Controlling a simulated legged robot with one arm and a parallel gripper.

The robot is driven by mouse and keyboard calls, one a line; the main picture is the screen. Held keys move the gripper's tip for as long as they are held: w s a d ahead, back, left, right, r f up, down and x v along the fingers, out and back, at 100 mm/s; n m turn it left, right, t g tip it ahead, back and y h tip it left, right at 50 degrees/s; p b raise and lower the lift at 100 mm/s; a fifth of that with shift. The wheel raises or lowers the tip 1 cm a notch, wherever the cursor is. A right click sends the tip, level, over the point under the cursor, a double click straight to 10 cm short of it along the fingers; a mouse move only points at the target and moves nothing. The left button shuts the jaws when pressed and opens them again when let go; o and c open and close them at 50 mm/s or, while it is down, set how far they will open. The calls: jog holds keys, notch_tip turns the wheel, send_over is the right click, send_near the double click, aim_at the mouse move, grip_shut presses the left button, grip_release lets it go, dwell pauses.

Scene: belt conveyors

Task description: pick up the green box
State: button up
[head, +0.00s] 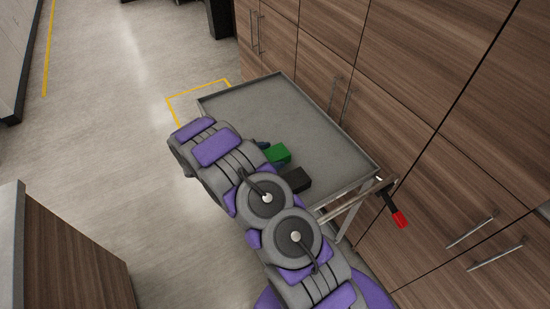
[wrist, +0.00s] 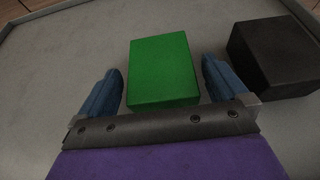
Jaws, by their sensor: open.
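The green box (wrist: 163,70) lies on the grey tray top of a cart (head: 240,104). In the wrist view it sits ahead of and between the two blue fingers of my gripper (wrist: 163,84), with a gap on each side. My gripper is open and holds nothing. In the head view the green box (head: 278,154) shows just beyond my arm, partly hidden by it. My gripper is mostly hidden behind the arm there, with a bit of blue finger showing beside the box.
A black box (wrist: 276,55) lies to the right of the green box, close to the right finger; it also shows in the head view (head: 296,179). The tray has a raised rim (head: 345,192). Wooden cabinets (head: 400,75) stand along the right. The tray's far part is clear.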

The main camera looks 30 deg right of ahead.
jog(key=shift+x, duration=1.4)
jog(key=shift+c, duration=0.5)
jog(key=shift+a, duration=0.1)
jog(key=c, duration=1)
